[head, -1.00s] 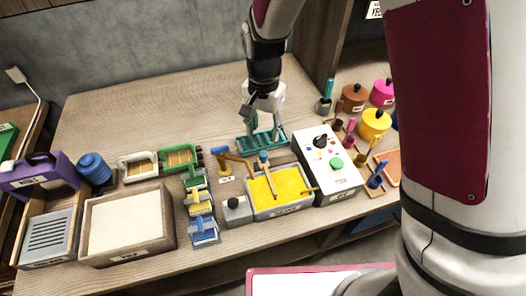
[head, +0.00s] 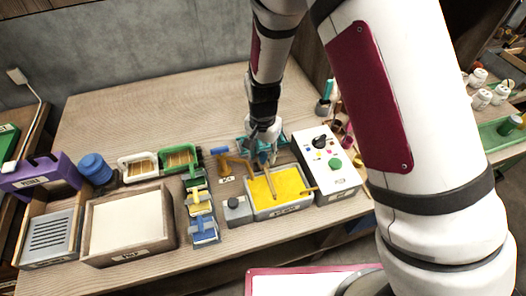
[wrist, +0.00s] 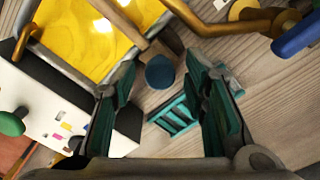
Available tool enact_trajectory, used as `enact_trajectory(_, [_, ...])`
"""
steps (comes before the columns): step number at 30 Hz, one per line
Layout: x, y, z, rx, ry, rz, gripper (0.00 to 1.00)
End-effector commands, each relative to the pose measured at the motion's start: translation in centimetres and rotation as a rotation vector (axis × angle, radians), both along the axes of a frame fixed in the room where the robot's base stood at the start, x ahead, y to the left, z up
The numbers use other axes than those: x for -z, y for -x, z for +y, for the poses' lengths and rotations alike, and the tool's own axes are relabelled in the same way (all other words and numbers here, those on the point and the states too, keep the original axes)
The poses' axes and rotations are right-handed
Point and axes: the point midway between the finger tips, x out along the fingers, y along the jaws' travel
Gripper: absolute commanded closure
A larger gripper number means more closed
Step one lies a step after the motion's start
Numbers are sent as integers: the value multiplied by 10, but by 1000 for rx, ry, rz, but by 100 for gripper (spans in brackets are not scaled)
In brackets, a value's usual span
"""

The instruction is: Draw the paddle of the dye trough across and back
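The dye trough (head: 287,209) is a grey tray of yellow dye in the middle of the bench; its edge also shows in the wrist view (wrist: 62,52). The wooden paddle (head: 270,183) lies slanted over the dye, its inner end toward the back. In the wrist view, the paddle's blue knob (wrist: 160,72) at the end of its wooden handle (wrist: 153,46) appears between my fingertips. My gripper (head: 263,152) is open above the trough's back edge, its teal-padded fingers (wrist: 162,84) on either side of the knob. I cannot tell whether they touch it.
A white control box (head: 326,160) with a black knob and green button stands right of the trough. A brass crank (head: 233,166) with a blue grip is at its left. A teal rack (wrist: 176,114) lies behind it. A grey box (head: 238,212) is close at left.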

Motion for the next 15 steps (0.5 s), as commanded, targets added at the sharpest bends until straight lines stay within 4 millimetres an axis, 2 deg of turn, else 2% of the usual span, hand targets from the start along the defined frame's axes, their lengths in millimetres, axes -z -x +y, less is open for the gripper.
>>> enact_trajectory(1, [0,0,0,0,0,0,75])
enact_trajectory(4, [0,0,0,0,0,0,98])
enact_trajectory(5, [0,0,0,0,0,0,100])
enact_trajectory(11, [0,-1,-2,1,0,0,100])
enact_trajectory(15, [0,-8,-24,7,0,-1,100])
